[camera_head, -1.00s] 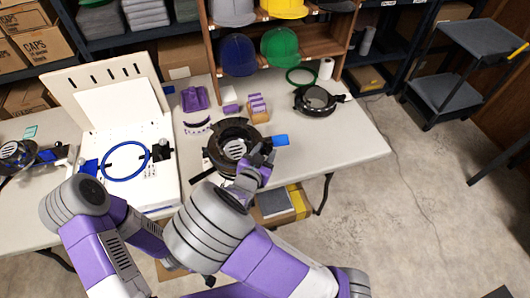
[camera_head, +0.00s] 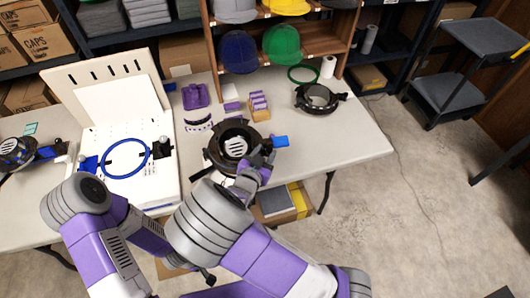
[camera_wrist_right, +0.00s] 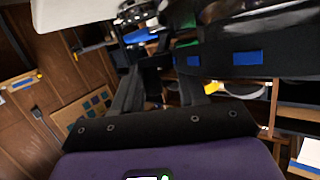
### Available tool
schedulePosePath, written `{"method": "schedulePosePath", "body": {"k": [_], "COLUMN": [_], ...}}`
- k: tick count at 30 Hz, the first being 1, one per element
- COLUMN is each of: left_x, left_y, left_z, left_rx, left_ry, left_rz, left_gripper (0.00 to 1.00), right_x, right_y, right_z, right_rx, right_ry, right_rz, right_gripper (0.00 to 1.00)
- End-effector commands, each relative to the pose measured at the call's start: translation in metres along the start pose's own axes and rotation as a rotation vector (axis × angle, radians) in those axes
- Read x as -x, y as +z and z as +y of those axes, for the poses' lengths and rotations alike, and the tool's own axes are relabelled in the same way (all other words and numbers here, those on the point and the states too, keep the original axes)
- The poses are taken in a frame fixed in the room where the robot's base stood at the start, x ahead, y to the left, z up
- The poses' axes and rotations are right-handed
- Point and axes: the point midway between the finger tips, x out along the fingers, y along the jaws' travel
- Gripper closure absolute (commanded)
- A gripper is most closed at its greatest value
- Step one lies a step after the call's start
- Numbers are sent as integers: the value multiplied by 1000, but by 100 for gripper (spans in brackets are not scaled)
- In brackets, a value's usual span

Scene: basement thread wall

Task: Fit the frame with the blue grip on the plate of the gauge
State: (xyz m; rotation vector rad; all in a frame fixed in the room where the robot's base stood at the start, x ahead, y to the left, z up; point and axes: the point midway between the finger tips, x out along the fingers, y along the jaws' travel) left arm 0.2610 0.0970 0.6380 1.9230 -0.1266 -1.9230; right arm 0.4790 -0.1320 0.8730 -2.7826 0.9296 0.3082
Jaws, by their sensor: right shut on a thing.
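The dark round frame (camera_head: 212,151) is at the table's front edge in the head view, with its blue grip (camera_head: 280,141) sticking out to the right. A pale slotted disc (camera_head: 236,147), apparently part of the gauge, shows inside its ring. I cannot tell whether the frame rests on the plate or is just above it. My right gripper (camera_head: 258,161) is shut on the frame's near right side. In the right wrist view, the gripper (camera_wrist_right: 157,68) has a black band with blue patches (camera_wrist_right: 284,60) beside its fingers.
A white board with a blue hoop (camera_head: 106,147) stands to the left. Another black round frame (camera_head: 301,98) lies at the back right. Purple blocks (camera_head: 259,103) and a cap shelf (camera_head: 310,40) are behind.

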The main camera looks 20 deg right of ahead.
Motion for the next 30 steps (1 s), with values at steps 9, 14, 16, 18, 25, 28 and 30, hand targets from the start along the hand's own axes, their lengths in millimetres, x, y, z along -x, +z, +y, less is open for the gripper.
{"method": "schedulePosePath", "body": {"k": [9,14,16,18,25,28,30], "left_x": [-2,-5,-6,-7,-6,-6,-6], "left_y": [0,0,0,0,0,0,0], "left_z": [-1,-2,-2,-3,-2,-2,-2], "left_rx": [0,0,0,0,0,0,0], "left_ry": [0,0,0,0,0,0,0], "left_rz": [0,0,0,0,0,0,0], "left_gripper": [100,100,100,100,100,100,100], "right_x": [-1,-3,-4,-5,-4,-4,-4], "right_y": [1,6,8,10,9,9,9], "right_z": [0,0,0,0,0,0,0], "right_rx": [-2,-2,-2,-1,1,1,1], "right_ry": [0,0,0,0,0,0,0], "right_rz": [3,3,3,3,1,1,1], "right_gripper": [100,100,100,100,46,30,28]}}
